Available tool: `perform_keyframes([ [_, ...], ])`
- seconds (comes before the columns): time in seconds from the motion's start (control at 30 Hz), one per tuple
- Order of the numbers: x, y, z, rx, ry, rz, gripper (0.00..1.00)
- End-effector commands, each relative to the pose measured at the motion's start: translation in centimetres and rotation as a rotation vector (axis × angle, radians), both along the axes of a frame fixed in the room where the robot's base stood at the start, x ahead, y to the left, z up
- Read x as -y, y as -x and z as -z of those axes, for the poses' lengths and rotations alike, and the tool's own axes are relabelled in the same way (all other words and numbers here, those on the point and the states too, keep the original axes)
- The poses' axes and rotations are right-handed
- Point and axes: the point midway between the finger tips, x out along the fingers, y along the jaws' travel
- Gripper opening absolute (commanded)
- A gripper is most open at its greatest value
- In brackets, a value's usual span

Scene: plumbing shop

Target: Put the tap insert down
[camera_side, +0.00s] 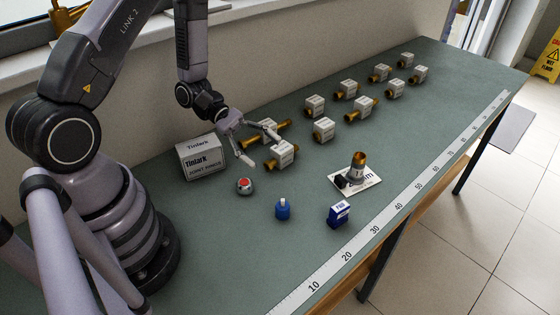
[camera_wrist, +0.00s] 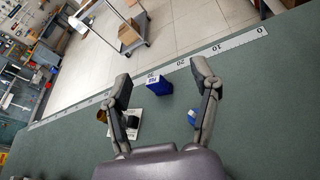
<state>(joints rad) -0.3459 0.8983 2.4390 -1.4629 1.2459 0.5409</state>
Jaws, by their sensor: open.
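A small upright fitting with a grey body and brass top (camera_side: 358,164), which looks like the tap insert, stands on a white printed card (camera_side: 372,180). A dark round part sits beside its base. My gripper (camera_side: 264,148) is open and empty, above the left side of the bench near the tagged brass fittings, well apart from the card. In the wrist view my gripper (camera_wrist: 162,76) has its fingers spread wide. There the brass top (camera_wrist: 102,117) and the card (camera_wrist: 133,115) show partly behind the left finger.
A blue box (camera_side: 339,214), a blue bottle (camera_side: 282,208) and a red-topped grey part (camera_side: 244,186) stand near the front. A white Tintark box (camera_side: 203,158) is at the wall side. Several tagged brass fittings (camera_side: 282,154) run back. A ruler strip (camera_side: 383,221) lines the bench edge.

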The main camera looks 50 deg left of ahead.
Motion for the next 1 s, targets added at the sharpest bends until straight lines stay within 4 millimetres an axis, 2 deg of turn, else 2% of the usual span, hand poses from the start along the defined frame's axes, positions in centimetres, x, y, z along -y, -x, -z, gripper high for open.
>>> perform_keyframes([
  [0.03, 0.4, 0.5, -2.5, 0.072, -0.039, 0.097, 0.62],
  [0.1, 0.8, 1.9, -5.3, 0.156, -0.102, 0.233, 0.62],
  [0.3, 0.3, 6.5, -11.2, 0.39, -0.369, 0.58, 0.62],
  [0.47, -1.7, 9.6, -14.6, 0.587, -0.663, 0.788, 0.62],
  [0.6, -4.2, 11.5, -17.4, 0.766, -0.962, 0.897, 0.62],
  [0.8, -7.4, 13.1, -21.2, 0.969, -1.327, 0.929, 0.62],
  [1.0, -8.9, 13.8, -23.0, 1.052, -1.488, 0.912, 0.62],
])
